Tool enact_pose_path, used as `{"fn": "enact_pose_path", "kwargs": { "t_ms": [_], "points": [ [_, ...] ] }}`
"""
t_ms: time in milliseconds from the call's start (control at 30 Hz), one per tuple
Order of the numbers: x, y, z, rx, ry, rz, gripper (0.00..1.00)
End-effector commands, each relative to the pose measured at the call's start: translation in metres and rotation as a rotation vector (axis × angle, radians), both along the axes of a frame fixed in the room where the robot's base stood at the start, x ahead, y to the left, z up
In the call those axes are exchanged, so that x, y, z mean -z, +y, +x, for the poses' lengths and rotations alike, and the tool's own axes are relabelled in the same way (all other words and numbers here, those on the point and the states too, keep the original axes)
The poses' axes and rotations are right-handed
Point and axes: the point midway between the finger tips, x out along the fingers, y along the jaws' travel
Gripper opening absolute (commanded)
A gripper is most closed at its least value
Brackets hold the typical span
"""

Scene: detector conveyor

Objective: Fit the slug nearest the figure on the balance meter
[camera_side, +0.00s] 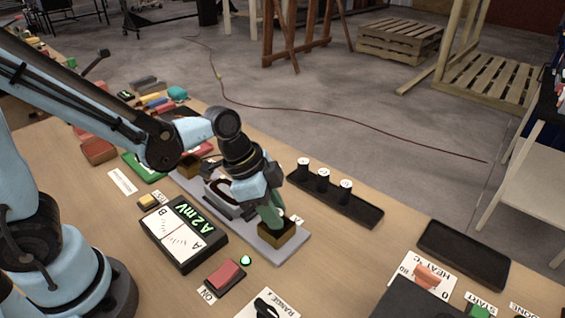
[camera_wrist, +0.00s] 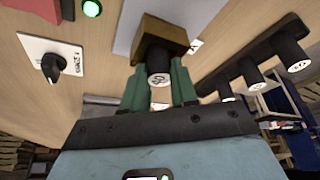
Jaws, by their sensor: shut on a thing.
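My gripper (camera_side: 276,222) points down at a brass-coloured block (camera_side: 291,238) at the near end of a grey plate (camera_side: 262,250). In the wrist view its green fingers (camera_wrist: 160,88) are shut on a dark slug (camera_wrist: 159,76) with a white marked end. The slug's far end meets the block (camera_wrist: 163,36); I cannot tell how deep it sits. The balance meter (camera_side: 186,235) shows green text like "A 2mV" above a white dial. Three more black slugs with white tops, the left (camera_side: 303,168), middle (camera_side: 322,180) and right (camera_side: 345,191), stand in a black tray (camera_side: 368,213).
A second block (camera_side: 188,166) is at the plate's far end. A red switch (camera_side: 226,274) and a lit green lamp (camera_side: 245,260) lie in front of the plate. A range knob (camera_side: 266,306) is near the front edge. An empty black tray (camera_side: 463,255) is at right.

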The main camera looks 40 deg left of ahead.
Motion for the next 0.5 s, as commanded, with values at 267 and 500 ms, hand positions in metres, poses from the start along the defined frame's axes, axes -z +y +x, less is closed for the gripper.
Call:
{"fn": "enact_pose_path", "kwargs": {
  "t_ms": [267, 500],
  "points": [
    [0.0008, -0.0002, -0.0001, 0.0, 0.0, 0.0, 0.0],
    [0.0036, -0.0001, -0.0002, 0.0, 0.0, 0.0, 0.45]
  ]
}}
